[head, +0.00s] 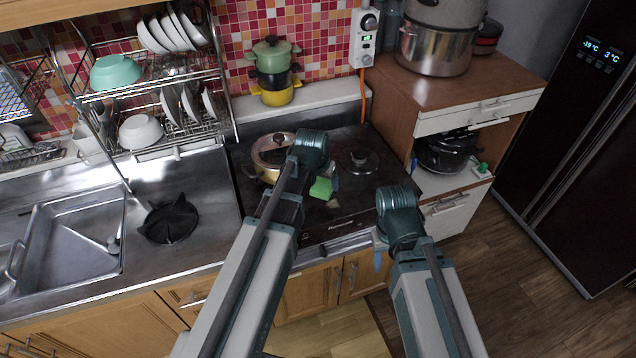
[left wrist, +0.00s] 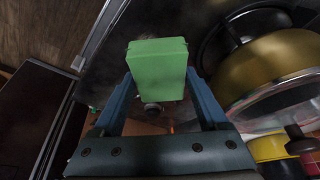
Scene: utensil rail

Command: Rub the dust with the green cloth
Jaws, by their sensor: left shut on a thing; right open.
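The green cloth (head: 320,188) looks like a small thick block. It is held in my left gripper (head: 327,183) above the dark stove top. In the left wrist view the green cloth (left wrist: 158,66) sits between the two blue fingers of my left gripper (left wrist: 160,88), which is shut on it. A small tan patch (head: 332,204), perhaps the dust, shows on the stove top just below and in front of the cloth. I cannot tell whether the cloth touches the stove. My right gripper (head: 379,257) is open and empty in front of the stove's front edge, partly hidden by its wrist.
A gold pot (head: 268,172) with a glass lid stands on the stove close left of my left gripper. A sink (head: 75,245) and black burner grate (head: 168,220) are to the left. A wooden cabinet (head: 400,85) stands right.

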